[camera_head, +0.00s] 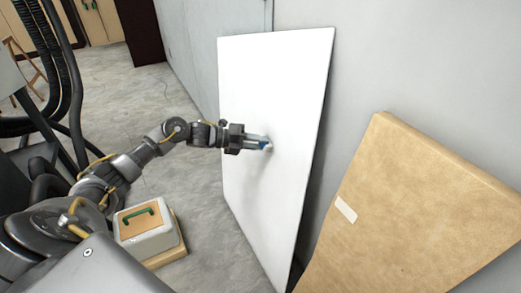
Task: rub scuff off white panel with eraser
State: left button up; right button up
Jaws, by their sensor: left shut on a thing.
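The white panel (285,85) leans against the grey wall in the middle of the head view. My left gripper (262,143) reaches in from the left in front of the panel. It is shut on a small eraser (267,147), which looks white and blue. The eraser's tip is at the panel's face and seems to touch it, though contact is hard to make out. A soft grey smudge or shadow shows on the panel just below the gripper; I cannot tell which. My right gripper is not in view.
A large brown board (420,215) with a small pale label leans at the right. A white box with an orange top and green handle (142,220) stands on the floor at lower left. Grey floor (200,215) is clear between the box and panel.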

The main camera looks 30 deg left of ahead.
pick_arm(q)
jog(key=w+a+b, duration=0.1)
jog(key=a+b, duration=0.2)
jog(key=shift+w+r, duration=0.1)
jog(key=shift+w, duration=0.3)
jog(key=shift+s+d+p, duration=0.45)
jog(key=shift+d+p, duration=0.05)
jog(key=shift+d, duration=0.35)
jog(key=shift+s+d+p, duration=0.45)
jog(key=shift+d+p, duration=0.05)
jog(key=shift+d, duration=0.35)
jog(key=shift+s+d+p, duration=0.5)
jog(key=shift+d+p, duration=0.2)
jog(key=shift+d, duration=0.15)
jog(key=shift+s+d, duration=0.4)
jog(key=shift+d, duration=0.2)
